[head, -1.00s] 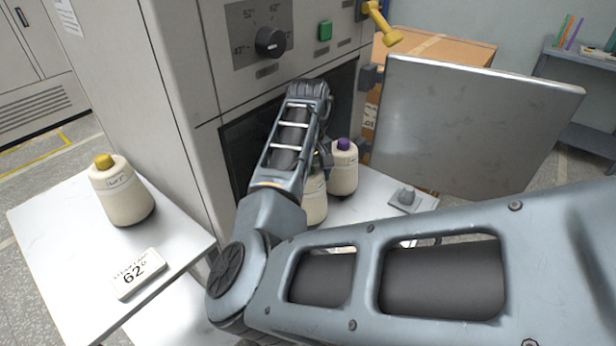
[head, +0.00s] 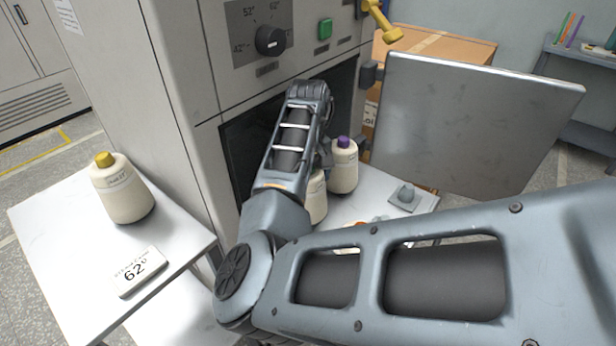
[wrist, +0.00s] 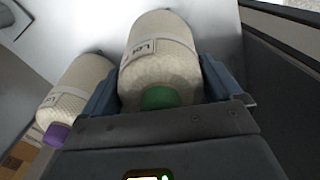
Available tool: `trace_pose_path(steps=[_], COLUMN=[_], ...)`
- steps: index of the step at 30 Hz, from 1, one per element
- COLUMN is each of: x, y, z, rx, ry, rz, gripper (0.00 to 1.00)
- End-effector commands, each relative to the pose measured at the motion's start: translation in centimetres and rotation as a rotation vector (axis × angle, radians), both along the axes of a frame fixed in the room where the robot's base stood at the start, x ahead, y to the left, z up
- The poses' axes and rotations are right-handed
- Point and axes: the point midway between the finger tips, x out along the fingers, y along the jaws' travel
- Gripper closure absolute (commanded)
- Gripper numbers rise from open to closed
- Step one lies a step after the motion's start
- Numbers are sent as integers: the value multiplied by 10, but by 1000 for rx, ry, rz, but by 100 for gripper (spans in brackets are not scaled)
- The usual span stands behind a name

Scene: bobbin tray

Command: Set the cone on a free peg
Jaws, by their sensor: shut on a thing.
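My gripper (wrist: 158,78) is shut on a cream cone with a green tip (wrist: 160,60), seen between the two fingers in the wrist view. In the head view this cone (head: 316,200) shows only in part behind my arm, and I cannot tell whether its base touches the tray. A cone with a purple tip (head: 343,168) stands upright close on its right; it also shows in the wrist view (wrist: 75,95). A grey peg on a square base (head: 405,196) stands bare at the tray's right end. The white tray surface (head: 376,196) is partly hidden by my arm.
A cone with a yellow tip (head: 122,190) stands on the white side table (head: 55,235) at left, behind a "62°" card (head: 139,271). A grey cabinet with an open metal door (head: 470,125) borders the work area. A cardboard box (head: 440,55) is behind.

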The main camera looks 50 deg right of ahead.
Motion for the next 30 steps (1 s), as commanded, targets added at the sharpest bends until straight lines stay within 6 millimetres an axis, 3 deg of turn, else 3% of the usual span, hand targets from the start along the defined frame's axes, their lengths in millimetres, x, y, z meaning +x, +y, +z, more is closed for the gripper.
trace_pose_path(steps=[21, 22, 24, 30], x=[0, 0, 0, 0], y=[0, 0, 0, 0], z=[-13, -13, -13, -13], rx=[0, 0, 0, 1], ry=[-1, -1, -1, 0], rz=[1, 1, 1, 0], gripper=[74, 7, 0, 0])
